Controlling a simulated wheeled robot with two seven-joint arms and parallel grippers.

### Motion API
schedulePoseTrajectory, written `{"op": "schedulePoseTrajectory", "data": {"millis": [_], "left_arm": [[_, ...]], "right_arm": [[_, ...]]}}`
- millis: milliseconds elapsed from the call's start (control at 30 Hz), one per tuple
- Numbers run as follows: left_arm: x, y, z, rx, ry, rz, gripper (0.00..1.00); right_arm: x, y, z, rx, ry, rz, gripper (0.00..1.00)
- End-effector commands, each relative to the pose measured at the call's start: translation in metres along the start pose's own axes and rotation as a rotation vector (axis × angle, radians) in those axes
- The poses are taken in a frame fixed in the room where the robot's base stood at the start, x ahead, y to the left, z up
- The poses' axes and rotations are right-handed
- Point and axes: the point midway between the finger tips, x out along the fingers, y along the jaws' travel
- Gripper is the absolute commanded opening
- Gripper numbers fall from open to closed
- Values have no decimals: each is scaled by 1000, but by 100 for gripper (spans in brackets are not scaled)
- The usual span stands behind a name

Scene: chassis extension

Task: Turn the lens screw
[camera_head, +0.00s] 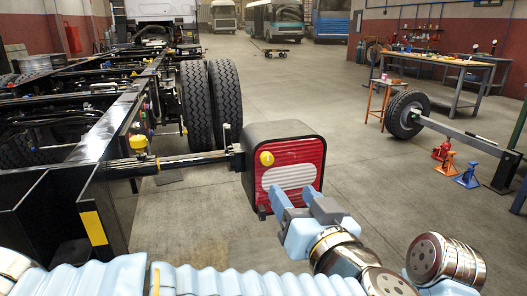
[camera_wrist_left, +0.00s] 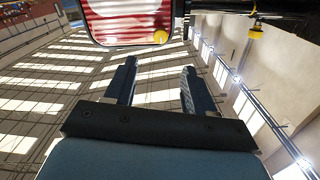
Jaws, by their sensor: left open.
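The red and white tail lamp (camera_head: 310,158) sits in a dark housing on a bar out from the truck chassis. The yellow lens screw (camera_head: 267,158) is at the lamp's upper left. In the left wrist view the lamp (camera_wrist_left: 122,20) is at the top edge, and the screw (camera_wrist_left: 160,37) is at its lower right corner there. My left gripper (camera_head: 297,198) is open and empty, in front of the lamp's lower part and below the screw. Its two fingers (camera_wrist_left: 159,68) point towards the lamp, with the screw beyond them and apart from them. My right gripper is not in view.
The bar (camera_head: 180,162) joins the lamp to the chassis (camera_head: 110,140), with another yellow knob (camera_head: 138,143) on it. Large tires (camera_head: 212,100) stand behind. A wheel on an axle (camera_head: 406,113), jack stands (camera_head: 447,163) and a workbench (camera_head: 440,62) are at right. The middle floor is clear.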

Motion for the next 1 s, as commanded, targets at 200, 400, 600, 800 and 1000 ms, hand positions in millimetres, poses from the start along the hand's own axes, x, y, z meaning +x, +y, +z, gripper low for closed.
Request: {"op": "schedulePoseTrajectory", "data": {"millis": [200, 400, 600, 800, 1000], "left_arm": [[35, -1, -1, 2, -3, -6, 54], [83, -1, 0, 3, -2, -5, 54], [118, 0, 0, 1, -2, -2, 54], [133, 0, 0, 1, 0, 0, 54], [134, 0, 0, 1, 0, 0, 54]], "right_arm": [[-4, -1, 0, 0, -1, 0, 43], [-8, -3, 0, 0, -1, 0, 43], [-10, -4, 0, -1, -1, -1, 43], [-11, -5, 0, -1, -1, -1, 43], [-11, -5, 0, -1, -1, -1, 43]]}}
